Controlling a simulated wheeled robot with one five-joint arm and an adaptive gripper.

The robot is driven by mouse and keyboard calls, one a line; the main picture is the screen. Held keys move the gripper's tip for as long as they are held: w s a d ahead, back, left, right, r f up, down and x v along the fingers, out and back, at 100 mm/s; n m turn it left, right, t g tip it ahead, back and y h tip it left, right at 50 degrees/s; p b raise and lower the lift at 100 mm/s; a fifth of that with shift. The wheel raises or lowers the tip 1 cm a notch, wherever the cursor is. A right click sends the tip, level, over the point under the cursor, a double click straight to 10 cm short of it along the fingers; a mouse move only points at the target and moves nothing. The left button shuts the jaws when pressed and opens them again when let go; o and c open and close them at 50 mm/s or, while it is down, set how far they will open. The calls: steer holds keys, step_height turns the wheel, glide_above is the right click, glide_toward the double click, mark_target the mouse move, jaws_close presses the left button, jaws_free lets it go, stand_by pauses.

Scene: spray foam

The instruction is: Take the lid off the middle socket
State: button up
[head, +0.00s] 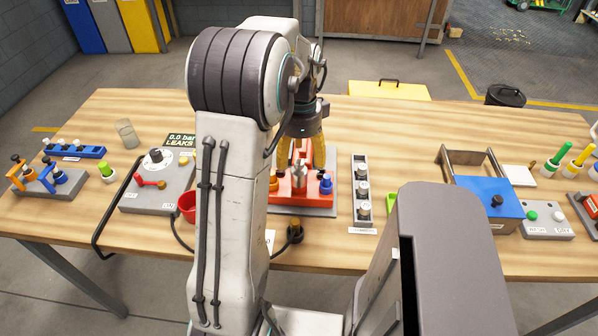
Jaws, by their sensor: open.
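A red block (303,205) sits on a grey plate (288,210) on the table. It carries an orange fitting at its left (273,183), a silver-grey capped piece in the middle (299,175) and a blue fitting at its right (326,184). The middle piece looks like the lid on the middle socket, though its details are too small to tell. My gripper (300,158) has yellow fingers and points down over the red block. Its fingers are open, spread above or around the middle piece; contact cannot be told. My arm hides the area left of the block.
A narrow rack (361,215) with three grey knobs stands right of the red block. A red bowl (187,206) and a grey box with a dial (157,190) are at left. A blue-topped box (488,198) stands farther right. Some bare tabletop lies between the rack and this box.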

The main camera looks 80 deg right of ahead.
mark_target(299, 171)
steer(key=shift+w+f, duration=0.1)
steer(key=shift+f, duration=2.85)
steer(key=shift+o, duration=0.2)
steer(key=c, duration=1.3)
